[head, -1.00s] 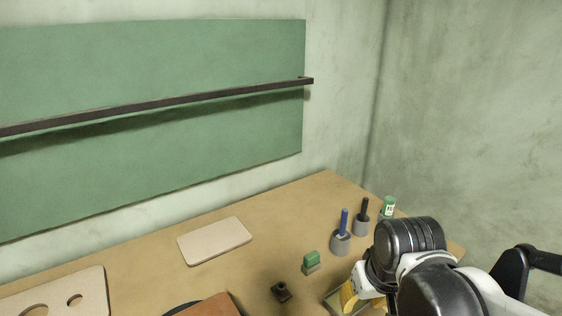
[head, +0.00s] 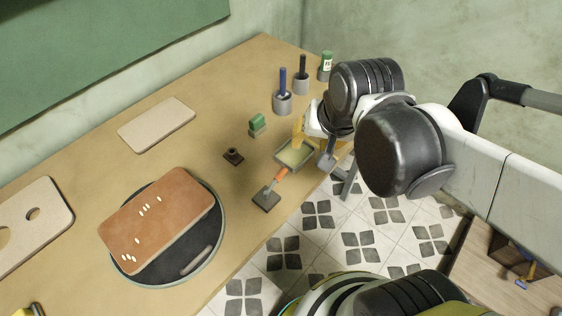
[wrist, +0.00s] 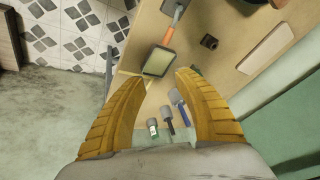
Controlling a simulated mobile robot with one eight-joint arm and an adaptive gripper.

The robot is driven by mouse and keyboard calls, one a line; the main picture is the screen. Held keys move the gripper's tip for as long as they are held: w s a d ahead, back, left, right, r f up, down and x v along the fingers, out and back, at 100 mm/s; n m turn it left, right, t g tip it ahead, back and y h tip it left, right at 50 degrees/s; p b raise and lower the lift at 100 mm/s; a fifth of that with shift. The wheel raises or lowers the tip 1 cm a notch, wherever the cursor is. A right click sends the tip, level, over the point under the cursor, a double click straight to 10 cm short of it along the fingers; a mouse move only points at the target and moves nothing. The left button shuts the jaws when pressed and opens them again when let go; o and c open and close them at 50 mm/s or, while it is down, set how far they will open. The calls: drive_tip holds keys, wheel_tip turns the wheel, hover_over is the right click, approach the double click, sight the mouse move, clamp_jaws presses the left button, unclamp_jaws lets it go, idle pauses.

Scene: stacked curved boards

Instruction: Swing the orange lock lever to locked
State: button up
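An orange bar (head: 281,174), which looks like the lock lever, runs from a flat grey plate (head: 266,200) to the near edge of a shallow tray (head: 290,160). Its pivot and lock position cannot be made out. In the wrist view the orange bar (wrist: 168,38) lies beyond the fingertips, past the tray (wrist: 158,62). My gripper (wrist: 160,76) is open and empty, with its yellow fingers apart. In the head view the gripper (head: 299,135) is over the tray's far side, partly hidden by my wrist, and apart from the orange bar.
A round dark turntable (head: 160,268) carries a brown curved board (head: 158,218) at front left. A dark small block (head: 233,156) and green block (head: 257,124) stand behind the tray. Tool cups (head: 283,104) and a green-capped bottle (head: 326,66) are at the back right. A pale board (head: 157,124) lies left.

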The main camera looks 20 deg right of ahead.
sight(283, 172)
drive_tip(key=w+a+f+m+g+b, duration=0.1)
drive_tip(key=w+f+m, duration=0.1)
drive_tip(key=f, duration=0.4)
drive_tip(key=w+a+f+m+g+b, duration=0.1)
drive_tip(key=w+a+f+m+b, duration=0.1)
drive_tip(key=f, duration=0.4)
drive_tip(key=w+a+f+m+g+b, duration=0.1)
drive_tip(key=w+f+m+b, duration=0.1)
drive_tip(key=f, duration=0.4)
drive_tip(key=shift+w+a+y, duration=0.2)
drive_tip(key=shift+a+y, duration=0.05)
drive_tip(key=shift+y, duration=0.15)
clamp_jaws()
drive_tip(key=shift+s, duration=0.1)
